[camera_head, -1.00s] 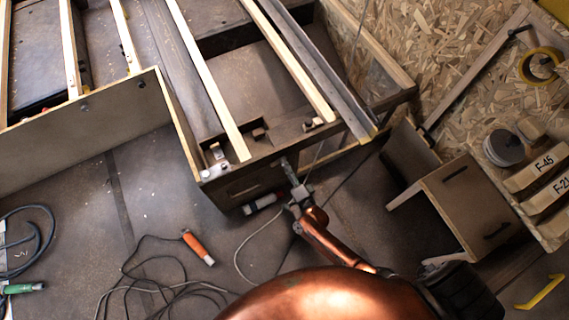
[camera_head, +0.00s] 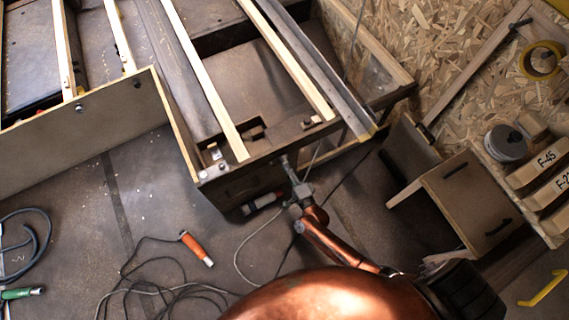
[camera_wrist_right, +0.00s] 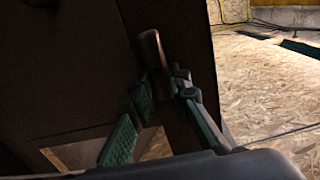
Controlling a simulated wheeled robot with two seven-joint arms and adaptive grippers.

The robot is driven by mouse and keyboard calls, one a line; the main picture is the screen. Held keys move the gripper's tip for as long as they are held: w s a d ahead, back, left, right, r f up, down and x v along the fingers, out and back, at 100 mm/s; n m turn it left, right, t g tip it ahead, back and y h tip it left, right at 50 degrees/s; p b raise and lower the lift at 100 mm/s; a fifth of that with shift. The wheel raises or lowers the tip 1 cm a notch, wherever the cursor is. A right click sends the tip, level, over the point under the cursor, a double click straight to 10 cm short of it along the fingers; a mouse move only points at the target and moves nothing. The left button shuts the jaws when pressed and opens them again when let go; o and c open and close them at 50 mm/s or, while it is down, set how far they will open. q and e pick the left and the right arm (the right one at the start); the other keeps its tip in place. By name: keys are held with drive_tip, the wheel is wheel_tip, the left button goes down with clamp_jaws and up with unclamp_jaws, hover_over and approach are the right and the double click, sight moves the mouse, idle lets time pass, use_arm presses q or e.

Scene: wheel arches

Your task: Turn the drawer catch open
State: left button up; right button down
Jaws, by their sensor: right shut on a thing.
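The drawer catch (camera_wrist_right: 151,48) shows in the right wrist view as a small brown, rounded bar standing out from a dark brown panel (camera_wrist_right: 70,60). My right gripper (camera_wrist_right: 160,84) is shut on its lower part, with a green-padded finger on each side. In the head view my right gripper (camera_head: 289,168) is at the near front face of the dark wooden frame (camera_head: 235,187), close to its right part. The catch is too small and covered to make out there. My left gripper is in neither view.
An orange-handled tool (camera_head: 197,248) and loose cables lie on the floor at the lower left. A small brown cabinet (camera_head: 462,200) stands right of my right arm. A chipboard surface (camera_head: 435,60) with a yellow tape roll (camera_head: 541,60) is at the upper right.

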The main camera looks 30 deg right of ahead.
drive_tip(key=c, duration=1.8)
unclamp_jaws()
drive_tip(key=s, duration=1.2)
drive_tip(key=shift+d, duration=0.25)
